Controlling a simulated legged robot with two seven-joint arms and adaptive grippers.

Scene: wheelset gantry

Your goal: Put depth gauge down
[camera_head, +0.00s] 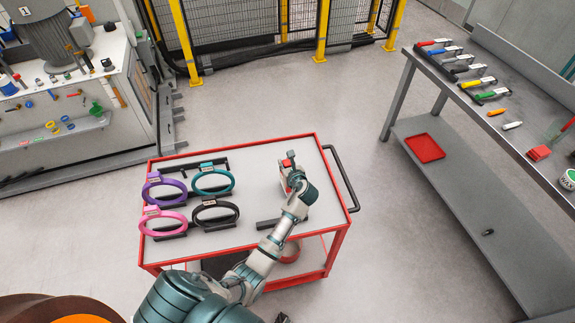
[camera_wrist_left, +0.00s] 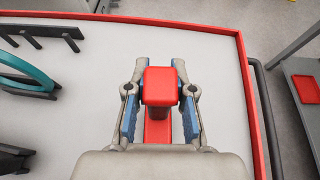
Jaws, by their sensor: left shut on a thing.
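My left gripper (camera_head: 290,172) reaches over the right half of the cart's top. It is shut on a red part, which I take to be the depth gauge (camera_wrist_left: 160,85). In the left wrist view the gauge sits between the blue-padded fingers (camera_wrist_left: 160,110), with a red block on top and a red strip below. In the head view only a small red and grey piece of the gauge (camera_head: 287,163) shows by the gripper. I cannot tell whether it touches the cart top. My right gripper is not in view.
The red-rimmed cart (camera_head: 255,155) carries purple (camera_head: 165,187), teal (camera_head: 213,181), pink (camera_head: 163,222) and black (camera_head: 215,212) ring gauges on dark holders. Its top is bare around my gripper. A grey bench (camera_head: 470,110) with tools stands right; a red tray (camera_head: 424,148) lies on its lower shelf.

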